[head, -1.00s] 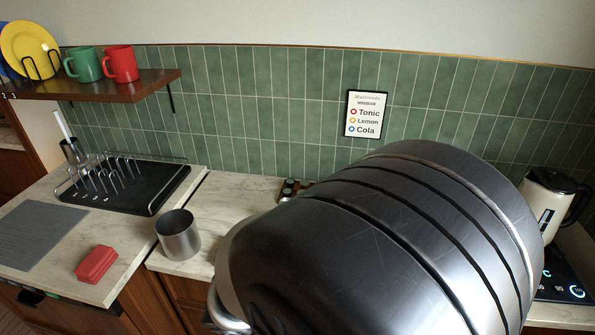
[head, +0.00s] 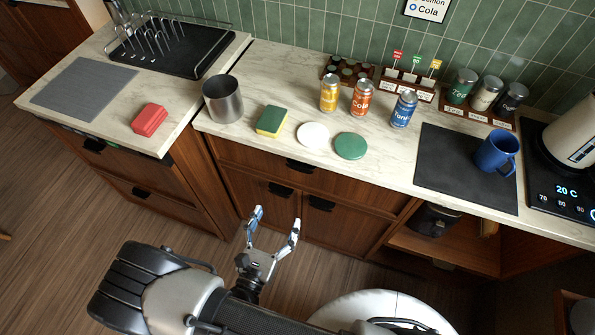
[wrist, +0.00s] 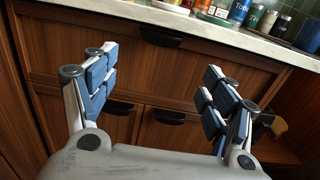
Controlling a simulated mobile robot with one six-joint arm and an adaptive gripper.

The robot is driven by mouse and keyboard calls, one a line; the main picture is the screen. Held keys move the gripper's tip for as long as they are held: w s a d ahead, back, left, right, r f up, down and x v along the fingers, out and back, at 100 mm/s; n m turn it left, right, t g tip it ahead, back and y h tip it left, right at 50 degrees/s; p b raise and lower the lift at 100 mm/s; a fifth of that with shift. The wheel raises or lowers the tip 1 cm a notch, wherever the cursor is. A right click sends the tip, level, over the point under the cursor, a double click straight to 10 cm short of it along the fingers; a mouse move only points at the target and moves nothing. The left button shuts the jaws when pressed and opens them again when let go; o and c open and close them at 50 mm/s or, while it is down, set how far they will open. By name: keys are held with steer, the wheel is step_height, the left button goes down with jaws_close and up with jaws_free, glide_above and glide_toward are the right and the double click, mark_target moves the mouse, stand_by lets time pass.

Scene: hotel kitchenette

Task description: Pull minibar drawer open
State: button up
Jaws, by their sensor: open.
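A wide wooden drawer front (head: 252,155) sits under the middle counter, with a dark handle (head: 300,166) near its centre. It looks shut, and nothing marks it as the minibar drawer. In the wrist view the drawer front (wrist: 85,45) spans the upper part, with its handle (wrist: 161,37) near the top middle. My gripper (head: 275,220) is open and empty, in front of the cabinet and apart from the handle. In the wrist view its blue-padded fingers (wrist: 160,75) stand wide apart, with the handle beyond and above the gap between them.
Two doors with dark handles (head: 321,203) are below the drawer. The left cabinet has drawers with handles (head: 92,145). A steel cup (head: 223,100), sponge (head: 271,121), cans (head: 362,98) and blue mug (head: 497,152) stand on the counter (head: 385,160). An open shelf (head: 445,247) is at right.

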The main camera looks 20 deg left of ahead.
mark_target(299, 169)
steer(key=w+b, duration=0.1)
steer(key=w, duration=0.4)
steer(key=w+d+b, duration=0.1)
steer(key=w, duration=0.9)
steer(key=shift+w+d+b, duration=0.15)
steer(key=shift+w+b, duration=0.2)
steer(key=shift+b, duration=0.05)
steer(key=shift+c, duration=0.6)
